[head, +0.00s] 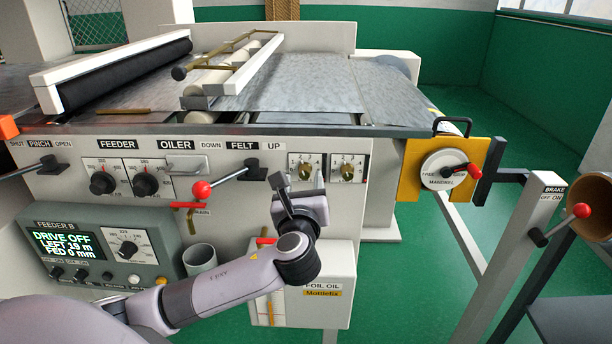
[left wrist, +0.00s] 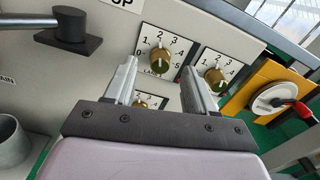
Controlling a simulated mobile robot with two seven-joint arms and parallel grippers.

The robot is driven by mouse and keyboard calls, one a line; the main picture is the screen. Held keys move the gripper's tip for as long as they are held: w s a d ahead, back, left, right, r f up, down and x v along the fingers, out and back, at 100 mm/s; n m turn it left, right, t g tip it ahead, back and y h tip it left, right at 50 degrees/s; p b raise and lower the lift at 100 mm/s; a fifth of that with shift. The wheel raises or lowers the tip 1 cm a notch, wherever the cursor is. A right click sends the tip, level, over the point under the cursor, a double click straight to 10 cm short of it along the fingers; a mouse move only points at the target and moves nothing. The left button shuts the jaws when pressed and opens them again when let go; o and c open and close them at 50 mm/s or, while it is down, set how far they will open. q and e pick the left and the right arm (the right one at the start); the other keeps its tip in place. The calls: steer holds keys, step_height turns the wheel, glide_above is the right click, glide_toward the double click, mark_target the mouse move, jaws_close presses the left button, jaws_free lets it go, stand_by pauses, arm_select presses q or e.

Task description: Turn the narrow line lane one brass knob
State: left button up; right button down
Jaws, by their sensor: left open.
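Several brass knobs sit on white numbered dial plates on the machine's front panel. In the head view I see an upper left brass knob (head: 304,168) and an upper right one (head: 347,171). The left wrist view shows the upper left knob (left wrist: 159,62), the upper right knob (left wrist: 215,76) and a lower knob (left wrist: 143,103) partly hidden by my gripper. The labels are too small to read surely. My left gripper (head: 298,183) is open and empty, just in front of the panel. In the wrist view its fingertips (left wrist: 159,72) lie either side of the upper left knob; contact cannot be told.
A red-tipped felt lever (head: 203,190) juts out left of my gripper. A foil oil box (head: 335,270) hangs below. The yellow mandrel plate (head: 412,175) with a red-handled crank is to the right. A grey cup (head: 199,260) stands lower left.

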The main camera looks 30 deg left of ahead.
mark_target(304, 175)
arm_select(q)
steer(key=shift+x, duration=1.7)
jaws_close()
